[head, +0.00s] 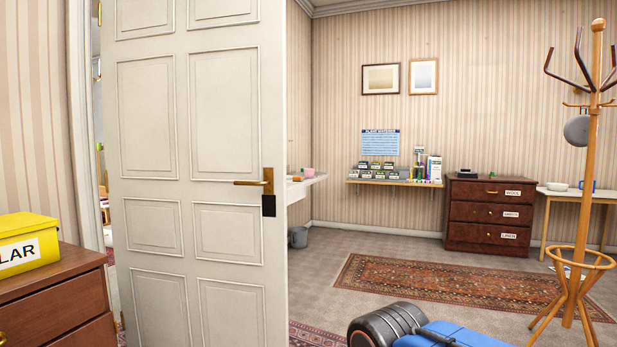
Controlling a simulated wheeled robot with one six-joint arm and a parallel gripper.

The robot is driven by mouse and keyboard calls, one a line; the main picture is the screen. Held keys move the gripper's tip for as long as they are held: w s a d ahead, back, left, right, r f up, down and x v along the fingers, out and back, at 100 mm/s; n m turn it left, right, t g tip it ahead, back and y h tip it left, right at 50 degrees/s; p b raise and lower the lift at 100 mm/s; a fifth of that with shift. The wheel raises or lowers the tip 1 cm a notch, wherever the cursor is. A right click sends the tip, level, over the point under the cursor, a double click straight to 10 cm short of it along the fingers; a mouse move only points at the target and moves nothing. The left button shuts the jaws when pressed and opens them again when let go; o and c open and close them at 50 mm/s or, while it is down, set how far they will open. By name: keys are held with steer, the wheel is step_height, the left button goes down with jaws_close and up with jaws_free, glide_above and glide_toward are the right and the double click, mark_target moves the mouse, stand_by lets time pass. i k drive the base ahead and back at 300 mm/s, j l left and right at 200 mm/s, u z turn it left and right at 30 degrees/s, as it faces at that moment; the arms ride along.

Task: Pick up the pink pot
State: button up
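The pink pot (308,172) looks small and far off. It stands on a white shelf or counter (302,186) along the left wall of the room, just past the edge of the open door. An orange-brown item (297,179) is beside it. The door hides the left part of this counter. My gripper does not show in the head view.
A white panelled door (190,220) stands open at left centre. A coat stand (584,200) is at right. A black and blue object (440,334) is at bottom centre; I cannot tell what it is. A grey bucket (299,237) is below the counter. Carpeted floor lies between.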

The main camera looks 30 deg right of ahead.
mark_target(308, 172)
steer(key=i+l+z, duration=0.45)
steer(key=l, duration=0.15)
steer(key=i+l+z, duration=0.6)
steer(key=i, duration=0.3)
steer(key=i+l+z, duration=0.2)
steer(key=i, duration=0.35)
steer(key=i+l+z, duration=0.2)
steer(key=i, duration=0.35)
steer(key=i+j+u, duration=0.15)
steer(key=i+u, duration=0.25)
steer(key=i, duration=0.2)
steer(key=i+u, duration=0.4)
steer(key=i, duration=0.2)
steer(key=i+l+u, duration=0.25)
steer(key=i+u, duration=0.15)
steer(key=i, duration=0.2)
